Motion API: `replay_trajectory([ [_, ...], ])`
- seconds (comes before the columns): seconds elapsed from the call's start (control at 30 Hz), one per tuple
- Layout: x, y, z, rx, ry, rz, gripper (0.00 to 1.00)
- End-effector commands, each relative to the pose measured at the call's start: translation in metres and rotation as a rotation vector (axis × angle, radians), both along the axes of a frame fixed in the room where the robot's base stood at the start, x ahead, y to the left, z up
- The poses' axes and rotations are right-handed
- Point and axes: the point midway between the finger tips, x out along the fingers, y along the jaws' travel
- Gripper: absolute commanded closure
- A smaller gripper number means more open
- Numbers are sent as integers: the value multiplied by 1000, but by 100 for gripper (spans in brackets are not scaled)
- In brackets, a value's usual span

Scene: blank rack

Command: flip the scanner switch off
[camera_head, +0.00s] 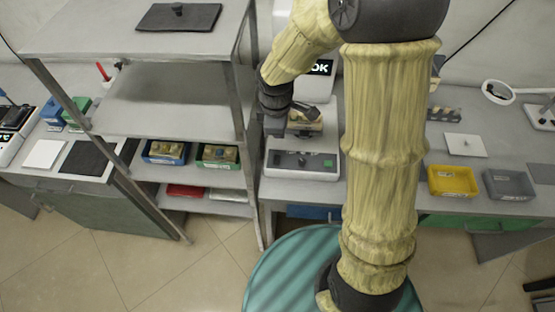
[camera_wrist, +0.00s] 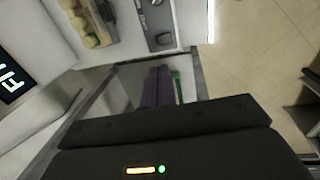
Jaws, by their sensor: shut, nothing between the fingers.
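The scanner is a white unit on the counter, with a lit screen (camera_head: 321,67) at the back and a dark grey control panel (camera_head: 318,161) on its front. My gripper (camera_head: 274,130) is shut and empty, above the panel's left back edge. Its fingers (camera_wrist: 158,72) also show in the wrist view, apart from the panel.
A tall grey shelf rack (camera_head: 140,98) stands close to the left of my arm, holding blue and green bins. A yellow bin (camera_head: 453,193) and a grey bin (camera_head: 510,195) are on the counter at right. Pale rounded items (camera_head: 307,118) sit behind the panel.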

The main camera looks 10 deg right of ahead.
Motion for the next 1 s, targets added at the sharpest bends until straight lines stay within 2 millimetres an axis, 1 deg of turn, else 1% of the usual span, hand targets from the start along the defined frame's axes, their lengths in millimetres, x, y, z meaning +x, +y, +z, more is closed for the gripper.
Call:
replay_trajectory([
  [0.03,1,2,-2,-3,2,19,100],
  [0.33,1,2,-1,-4,2,19,100],
  [0.47,2,1,-8,-4,3,18,100],
  [0.57,3,1,-19,-4,5,19,100],
  [1.0,14,-1,-89,-4,5,18,100],
])
